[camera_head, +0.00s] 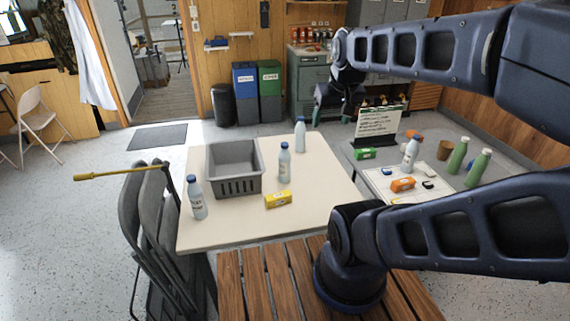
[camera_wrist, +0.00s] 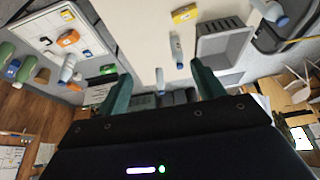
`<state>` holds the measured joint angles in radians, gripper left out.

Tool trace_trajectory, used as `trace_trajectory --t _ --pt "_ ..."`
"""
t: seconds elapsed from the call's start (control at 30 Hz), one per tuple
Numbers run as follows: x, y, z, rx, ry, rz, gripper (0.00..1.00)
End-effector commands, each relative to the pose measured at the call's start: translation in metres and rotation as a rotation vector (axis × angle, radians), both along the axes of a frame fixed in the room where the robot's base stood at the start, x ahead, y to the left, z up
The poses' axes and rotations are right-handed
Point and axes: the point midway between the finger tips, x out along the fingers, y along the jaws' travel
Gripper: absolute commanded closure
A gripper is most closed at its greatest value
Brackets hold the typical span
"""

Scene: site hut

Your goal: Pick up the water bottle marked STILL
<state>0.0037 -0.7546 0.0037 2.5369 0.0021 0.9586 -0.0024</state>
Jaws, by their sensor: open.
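Three pale bottles with blue caps stand on the cream table: one at the front left (camera_head: 197,200), one in the middle (camera_head: 284,165) and one at the back (camera_head: 300,136). A fourth similar bottle (camera_head: 410,153) stands on the right-hand table. Their labels are too small to read, so I cannot tell which is marked STILL. My gripper (camera_head: 333,116) is open and empty, raised beyond the cream table's back right. In the wrist view my gripper (camera_wrist: 158,78) has its green fingers apart. The back bottle (camera_wrist: 160,82) appears between them, apart from both.
A grey crate (camera_head: 233,188) and a yellow box (camera_head: 278,200) share the cream table (camera_head: 250,225). The right-hand table holds a green box (camera_head: 365,154), an orange box (camera_head: 403,185), green bottles (camera_head: 457,156) and a sign (camera_head: 378,122). Folded chairs (camera_head: 150,220) lean at the left.

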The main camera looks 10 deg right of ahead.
Motion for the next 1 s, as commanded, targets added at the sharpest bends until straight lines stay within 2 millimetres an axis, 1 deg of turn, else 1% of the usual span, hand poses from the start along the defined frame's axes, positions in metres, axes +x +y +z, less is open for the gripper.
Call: trace_trajectory --t 0.33,0.47,0.57,0.73,1.0 --pt "0.001 0.0 0.0 -0.006 0.001 0.006 0.4" --pt "0.012 -0.004 -0.004 -0.059 0.015 0.063 0.4" --pt "0.029 -0.009 -0.009 -0.142 0.034 0.154 0.4" --pt "0.065 -0.016 -0.021 -0.315 0.078 0.363 0.4" --pt "0.125 -0.018 -0.045 -0.565 0.156 0.729 0.4"
